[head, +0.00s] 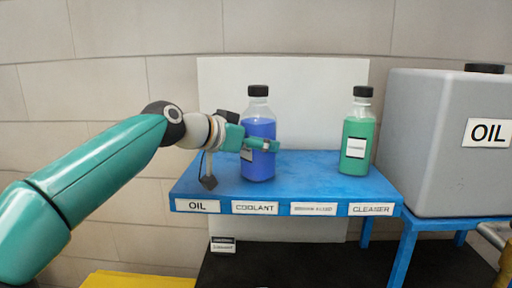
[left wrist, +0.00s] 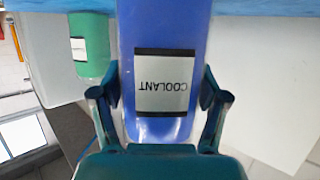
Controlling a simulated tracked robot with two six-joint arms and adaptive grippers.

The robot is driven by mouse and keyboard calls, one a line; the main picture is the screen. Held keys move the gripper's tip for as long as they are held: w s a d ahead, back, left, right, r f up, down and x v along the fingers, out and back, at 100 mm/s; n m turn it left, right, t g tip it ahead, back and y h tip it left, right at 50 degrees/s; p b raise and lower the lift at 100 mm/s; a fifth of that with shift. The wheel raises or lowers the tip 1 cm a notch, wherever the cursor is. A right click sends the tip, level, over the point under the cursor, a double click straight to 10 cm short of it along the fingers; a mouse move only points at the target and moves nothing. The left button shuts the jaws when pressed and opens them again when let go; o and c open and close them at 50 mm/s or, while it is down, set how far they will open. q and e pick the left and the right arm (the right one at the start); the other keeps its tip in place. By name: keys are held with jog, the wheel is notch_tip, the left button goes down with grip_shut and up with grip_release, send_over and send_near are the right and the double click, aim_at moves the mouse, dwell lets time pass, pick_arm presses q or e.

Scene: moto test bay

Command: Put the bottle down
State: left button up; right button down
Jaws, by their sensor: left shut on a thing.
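A bottle of blue liquid with a black cap (head: 258,130) stands upright at the blue shelf (head: 310,182), above its COOLANT label. In the left wrist view the bottle (left wrist: 165,35) fills the middle and its COOLANT label shows upside down. My left gripper (head: 268,145) is shut around the bottle's middle. In the left wrist view its fingers (left wrist: 160,100) lie on both sides of the bottle. The bottle's base appears at the shelf top; I cannot tell whether it touches. My right gripper is in neither view.
A green bottle (head: 357,135) stands on the shelf's right, above the CLEANER label. A big grey OIL tank (head: 435,140) is beyond it. A white panel (head: 310,75) is behind the shelf. The shelf between the two bottles is clear.

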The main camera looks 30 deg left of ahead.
pick_arm(q)
jog(key=shift+s, duration=0.1)
jog(key=o, duration=1.7)
jog(key=shift+f, duration=0.1)
jog(key=shift+o, duration=0.2)
jog(key=shift+s+a+r, duration=0.1)
jog(key=shift+s+r, duration=0.1)
jog(key=shift+s, duration=0.1)
jog(key=b+v, duration=0.1)
jog(key=v, duration=1)
jog(key=shift+s+b, duration=0.15)
jog(key=shift+b, duration=0.15)
jog(key=shift+r, duration=0.1)
